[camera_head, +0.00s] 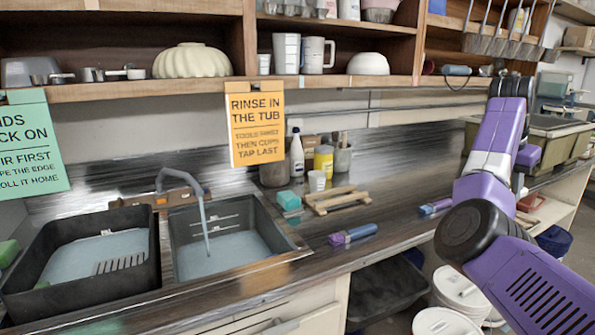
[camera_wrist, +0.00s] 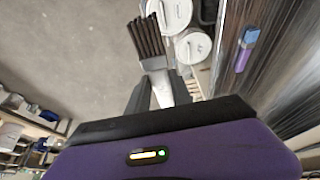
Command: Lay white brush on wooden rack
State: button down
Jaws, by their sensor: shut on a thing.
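The white brush (camera_wrist: 156,66) has a pale body and dark brown bristles. In the wrist view my gripper (camera_wrist: 163,88) is shut on its pale part, with the bristles pointing away from the gripper, above the floor beside the counter. In the head view neither the brush nor my gripper's fingers can be made out; my arm rises at the right. The wooden rack (camera_head: 336,201), a low frame of pale slats, stands on the counter right of the sink, with nothing seen lying on it.
On the counter (camera_head: 400,225), a blue-and-purple brush (camera_head: 352,234) lies before the rack and another (camera_head: 435,206) lies to its right. A teal sponge (camera_head: 289,201), white cup (camera_head: 317,181) and bottle (camera_head: 297,155) stand near the rack. White buckets (camera_head: 462,290) sit below. Shelves overhang the back.

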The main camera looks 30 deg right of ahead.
jog(key=shift+s+a+f, duration=0.1)
jog(key=shift+s+f, duration=0.05)
jog(key=shift+s, duration=0.15)
jog(key=w+a+f+n+t, duration=0.1)
jog(key=w+a+f+n, duration=0.1)
jog(key=w+a+f, duration=0.45)
jog(key=w+a+f+n+t, duration=0.1)
jog(key=w+a+f+n, duration=0.15)
jog(key=f, duration=0.65)
jog(key=w+a+f+n+t+y, duration=0.1)
jog(key=w+a+f+n, duration=0.15)
jog(key=a+f, duration=0.45)
jog(key=w+a+f+n+t, duration=0.1)
jog(key=a+f+n, duration=0.2)
jog(key=a+f, duration=0.45)
jog(key=s+a+f+n+y, duration=0.1)
jog(key=s+a+f+n, duration=0.2)
jog(key=a, duration=0.8)
jog(key=s+a+f+n+y, duration=0.1)
jog(key=s+a+f+n, duration=0.2)
jog(key=a, duration=0.9)
jog(key=s+a+f+n+t+y, duration=0.1)
jog(key=s+a+f+n, duration=0.2)
jog(key=a, duration=0.9)
notch_tip(320, 180, down, 4)
jog(key=shift+r+y, duration=0.2)
jog(key=shift+y, duration=0.1)
jog(key=shift+a, duration=0.1)
